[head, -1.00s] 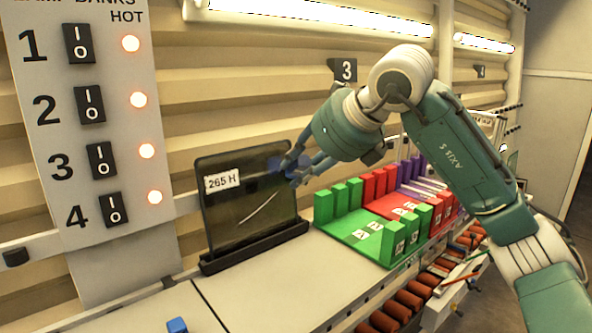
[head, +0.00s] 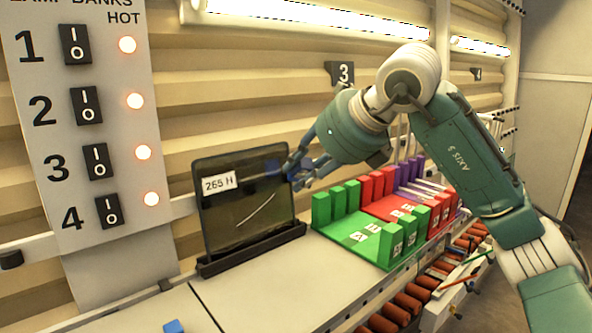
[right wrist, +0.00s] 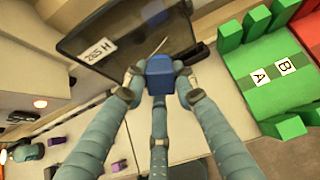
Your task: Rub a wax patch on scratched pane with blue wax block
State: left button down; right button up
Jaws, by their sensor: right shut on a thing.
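The scratched pane (head: 222,222) is a dark sheet labelled 265 H, standing tilted back in a black holder on the bench. A pale curved scratch (head: 257,209) crosses its lower right part. A bluish patch (head: 273,169) shows at the pane's upper right, beside my gripper. My right gripper (head: 294,172) is at the pane's upper right edge. In the right wrist view the right gripper (right wrist: 159,88) is shut on the blue wax block (right wrist: 160,66), which faces the pane; whether it touches the glass I cannot tell. My left gripper is not in view.
Another small blue block (head: 174,327) lies on the bench at the bottom edge. A green rack (head: 352,238) and a red rack (head: 390,205) stand right of the pane. A switch panel (head: 70,170) with lit lamps rises at left.

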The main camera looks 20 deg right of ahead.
aim_at(293, 169)
jog(key=shift+w+a+f+p, duration=0.2)
jog(key=shift+w+a+p, duration=0.3)
jog(key=shift+w, duration=0.7)
jog(key=shift+w+a+f+p, duration=0.15)
jog(key=shift+w+a+p, duration=0.35)
jog(key=shift+w, duration=0.75)
jog(key=shift+w+a+f+p, duration=0.2)
jog(key=shift+w+a+p, duration=0.25)
jog(key=shift+w, duration=0.75)
jog(key=shift+w+p, duration=0.35)
jog(key=shift+w, duration=0.1)
jog(key=shift+a, duration=0.1)
jog(key=shift+s+d+r+b, duration=0.1)
jog(key=shift+s+d+b, duration=0.35)
jog(key=shift+s, duration=0.45)
jog(key=shift+s+d+r+b, duration=0.2)
jog(key=shift+s+b, duration=0.4)
jog(key=shift+s, duration=0.25)
jog(key=shift+s+d+r+b, duration=0.1)
jog(key=shift+s+d+b, duration=0.35)
jog(key=shift+s, duration=0.45)
